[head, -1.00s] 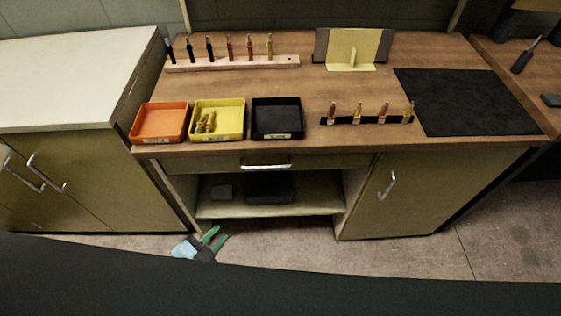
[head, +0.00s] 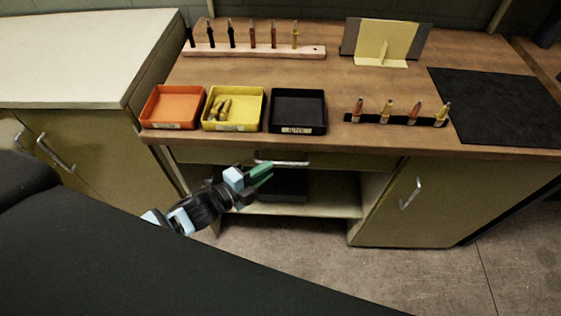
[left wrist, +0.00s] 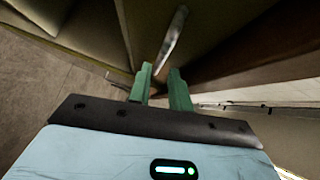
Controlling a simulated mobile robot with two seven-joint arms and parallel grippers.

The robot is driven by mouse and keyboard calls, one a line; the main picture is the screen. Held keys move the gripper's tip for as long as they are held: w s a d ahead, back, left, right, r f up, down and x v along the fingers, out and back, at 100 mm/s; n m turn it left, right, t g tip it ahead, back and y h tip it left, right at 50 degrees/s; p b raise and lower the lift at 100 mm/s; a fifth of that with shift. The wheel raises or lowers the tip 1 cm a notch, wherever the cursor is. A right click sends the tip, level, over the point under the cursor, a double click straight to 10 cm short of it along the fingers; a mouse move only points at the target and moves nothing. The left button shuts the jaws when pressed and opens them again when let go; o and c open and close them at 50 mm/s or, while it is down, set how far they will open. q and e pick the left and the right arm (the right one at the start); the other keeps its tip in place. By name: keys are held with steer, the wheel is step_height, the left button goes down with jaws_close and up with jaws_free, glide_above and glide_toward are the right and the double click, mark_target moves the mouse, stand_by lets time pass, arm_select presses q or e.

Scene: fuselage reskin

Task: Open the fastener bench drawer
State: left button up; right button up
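The fastener bench drawer (head: 345,160) is a shallow olive front under the wooden bench top and looks closed. Its pale bar handle (head: 284,163) runs level across the front; part is behind my fingers. My left gripper (head: 268,173), with green fingers, is just below and left of the handle in the head view. In the left wrist view the fingers (left wrist: 161,78) are apart with nothing between them. A metal bar handle (left wrist: 172,40) lies just beyond their tips there. I cannot tell whether they touch it. My right gripper is in neither view.
Orange (head: 173,107), yellow (head: 234,109) and black (head: 298,111) trays stand along the bench's front edge above the drawer. An open shelf (head: 325,205) is below it. A cabinet door (head: 420,198) with its own handle is to the right.

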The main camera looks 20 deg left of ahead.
mark_target(280, 163)
arm_select(q)
steer(key=x, duration=0.5)
steer(key=shift+w+d, duration=0.15)
steer(key=shift+w, duration=0.15)
jaws_close()
